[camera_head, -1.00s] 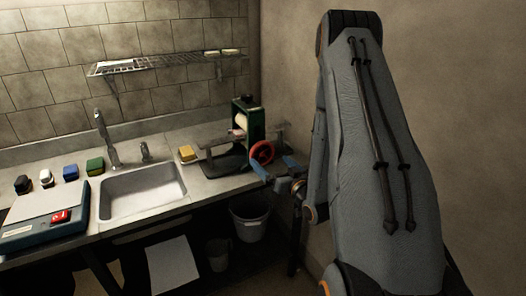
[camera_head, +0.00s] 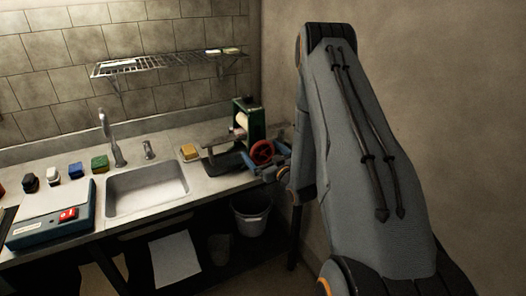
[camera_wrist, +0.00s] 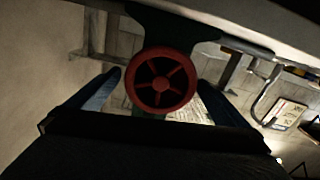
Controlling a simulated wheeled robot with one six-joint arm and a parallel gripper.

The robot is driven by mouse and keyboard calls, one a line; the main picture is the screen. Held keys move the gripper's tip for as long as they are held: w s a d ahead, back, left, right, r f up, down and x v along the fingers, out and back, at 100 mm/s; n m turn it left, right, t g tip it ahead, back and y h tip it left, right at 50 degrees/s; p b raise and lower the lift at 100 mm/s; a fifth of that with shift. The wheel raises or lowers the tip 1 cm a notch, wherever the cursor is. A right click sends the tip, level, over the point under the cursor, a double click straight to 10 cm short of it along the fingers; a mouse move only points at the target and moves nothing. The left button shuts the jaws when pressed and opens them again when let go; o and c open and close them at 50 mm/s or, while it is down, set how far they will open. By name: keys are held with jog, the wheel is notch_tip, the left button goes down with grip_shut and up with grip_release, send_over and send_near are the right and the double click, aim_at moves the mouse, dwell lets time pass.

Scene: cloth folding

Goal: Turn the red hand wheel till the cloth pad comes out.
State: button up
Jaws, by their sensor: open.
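The red hand wheel (camera_head: 262,153) sits on the near side of a green wringer frame (camera_head: 245,117) at the right end of the counter. The frame holds a pale roller (camera_head: 241,121). My gripper (camera_head: 272,160) is at the wheel, its blue fingers apart. In the wrist view the spoked wheel (camera_wrist: 161,81) lies between the open fingertips of my gripper (camera_wrist: 158,84), with a gap seen on both sides. I cannot tell how deep the fingers reach around the rim. No cloth pad can be made out clearly; the rollers are small and partly hidden.
A dark tray (camera_head: 228,161) lies under the wringer, with a yellow sponge (camera_head: 189,152) to its left. The sink (camera_head: 146,190) and a blue scale (camera_head: 52,230) are farther left. A bucket (camera_head: 251,217) stands below. The wall is close on the right.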

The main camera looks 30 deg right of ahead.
jog(key=shift+w, duration=0.1)
jog(key=c, duration=1.1)
jog(key=shift+o, duration=0.2)
jog(key=shift+m, duration=0.3)
jog(key=m+b, duration=0.1)
jog(key=m, duration=0.3)
jog(key=shift+d+b, duration=0.1)
jog(key=shift+b, duration=0.25)
jog(key=m+b, duration=0.1)
jog(key=m, duration=0.4)
jog(key=shift+f+m, duration=0.1)
jog(key=shift+m, duration=0.3)
jog(key=m, duration=0.4)
jog(key=shift+d+f+m+b, duration=0.1)
jog(key=shift+d+m+b, duration=0.05)
jog(key=shift+m+b, duration=0.2)
jog(key=m, duration=0.4)
jog(key=shift+f+m, duration=0.1)
jog(key=shift+m, duration=0.25)
